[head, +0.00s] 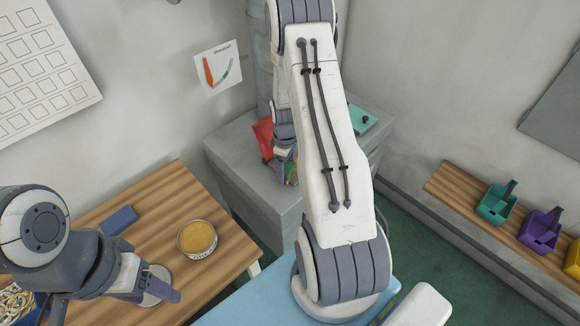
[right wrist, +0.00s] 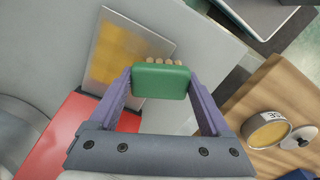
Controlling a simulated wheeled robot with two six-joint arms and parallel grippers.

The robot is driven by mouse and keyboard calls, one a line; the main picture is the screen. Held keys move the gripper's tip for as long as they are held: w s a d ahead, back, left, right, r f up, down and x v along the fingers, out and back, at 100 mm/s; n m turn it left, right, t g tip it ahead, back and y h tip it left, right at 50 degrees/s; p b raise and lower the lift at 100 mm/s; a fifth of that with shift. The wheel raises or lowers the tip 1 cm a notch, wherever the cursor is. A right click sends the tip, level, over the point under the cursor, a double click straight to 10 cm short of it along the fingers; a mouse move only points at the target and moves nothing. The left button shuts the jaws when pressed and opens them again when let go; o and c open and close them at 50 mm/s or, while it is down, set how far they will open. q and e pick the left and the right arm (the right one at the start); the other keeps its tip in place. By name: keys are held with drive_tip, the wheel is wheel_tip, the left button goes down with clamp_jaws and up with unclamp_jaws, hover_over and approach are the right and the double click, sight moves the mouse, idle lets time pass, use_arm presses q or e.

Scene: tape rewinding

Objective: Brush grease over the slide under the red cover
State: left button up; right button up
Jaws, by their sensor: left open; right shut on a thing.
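The red cover (head: 263,138) is on the grey cabinet in the head view, partly behind my right arm. In the right wrist view the red cover (right wrist: 70,135) fills the lower left. Beside it lies a flat metal slide (right wrist: 101,28) with a yellow, grease-like patch over much of its face. My right gripper (right wrist: 160,88) is shut on a green brush (right wrist: 161,82); its tan bristle tips show at the slide's right edge, contact unclear. In the head view my right gripper is mostly hidden. My left gripper (head: 152,276) is open over the wooden table, by a pale lid (head: 158,284).
An open tin of yellow grease (head: 198,238) and a blue block (head: 118,220) are on the wooden table. A teal item (head: 362,119) lies on the cabinet top (head: 232,142). Papers hang on the wall.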

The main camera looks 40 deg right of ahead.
drive_tip(key=shift+w+d+r, duration=0.1)
drive_tip(key=shift+w+d, duration=0.05)
drive_tip(key=shift+d, duration=1.55)
drive_tip(key=shift+w+d+b, duration=0.1)
drive_tip(key=shift+d+b, duration=0.2)
drive_tip(key=shift+d, duration=1.35)
drive_tip(key=shift+w, duration=0.8)
drive_tip(key=shift+s+a, duration=0.15)
drive_tip(key=shift+a, duration=1.6)
drive_tip(key=shift+s+a, duration=0.1)
drive_tip(key=shift+a, duration=1.6)
drive_tip(key=shift+w+a, duration=0.1)
drive_tip(key=shift+w, duration=0.75)
drive_tip(key=shift+w+d, duration=0.1)
drive_tip(key=shift+d, duration=1.65)
drive_tip(key=shift+w+d+b, duration=0.1)
drive_tip(key=shift+d+b, duration=0.25)
drive_tip(key=shift+d, duration=1.3)
